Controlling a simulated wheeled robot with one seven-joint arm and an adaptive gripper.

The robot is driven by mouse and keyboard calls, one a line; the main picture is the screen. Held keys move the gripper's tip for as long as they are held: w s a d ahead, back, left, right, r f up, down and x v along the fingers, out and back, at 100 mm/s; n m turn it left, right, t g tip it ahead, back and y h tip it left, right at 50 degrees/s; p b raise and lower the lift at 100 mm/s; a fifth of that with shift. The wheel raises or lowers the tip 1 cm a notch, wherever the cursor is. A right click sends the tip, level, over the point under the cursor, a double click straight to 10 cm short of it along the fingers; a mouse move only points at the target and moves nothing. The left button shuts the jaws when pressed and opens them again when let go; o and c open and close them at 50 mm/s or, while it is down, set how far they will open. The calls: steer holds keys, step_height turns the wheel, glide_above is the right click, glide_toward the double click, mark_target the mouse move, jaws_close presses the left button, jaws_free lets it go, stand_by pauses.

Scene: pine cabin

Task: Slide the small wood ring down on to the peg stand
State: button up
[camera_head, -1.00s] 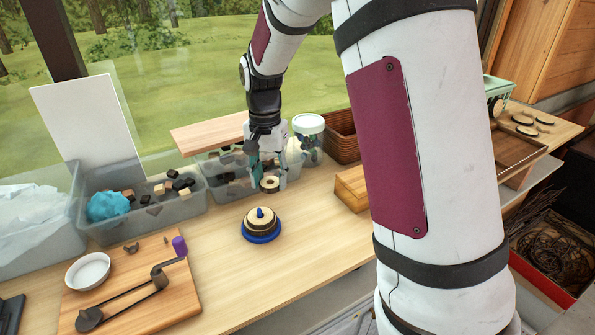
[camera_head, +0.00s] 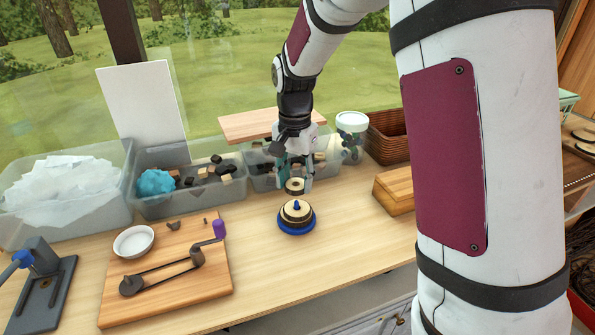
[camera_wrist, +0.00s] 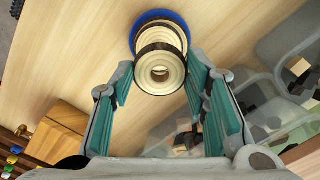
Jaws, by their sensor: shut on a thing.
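The small wood ring (camera_head: 295,186) is pale on its face with a dark rim and a round hole. My gripper (camera_head: 296,180) is shut on the ring and holds it in the air. The peg stand (camera_head: 297,228) has a blue base, a blue peg tip and wood rings stacked on it. In the head view the held ring is just above and behind the peg tip, apart from it. In the wrist view the ring (camera_wrist: 160,71) is between the fingertips and overlaps the stand (camera_wrist: 158,15), hiding the peg.
Grey bins (camera_head: 192,190) with blocks stand behind. A board (camera_head: 170,275) with a crank and a white bowl (camera_head: 133,241) lies at left. A wooden box (camera_head: 396,190) and a brown basket (camera_head: 384,140) are at right. The table around the stand is clear.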

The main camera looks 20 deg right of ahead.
mark_target(296, 202)
steer(key=shift+f, duration=1.45)
steer(key=shift+f, duration=0.2)
steer(key=shift+w+f, duration=0.1)
steer(key=shift+f, duration=0.25)
steer(key=shift+f, duration=0.6)
steer(key=o, duration=1.3)
steer(key=shift+d, duration=0.1)
steer(key=shift+o, duration=0.2)
steer(key=shift+r, duration=0.15)
step_height(296, 202, up, 12)
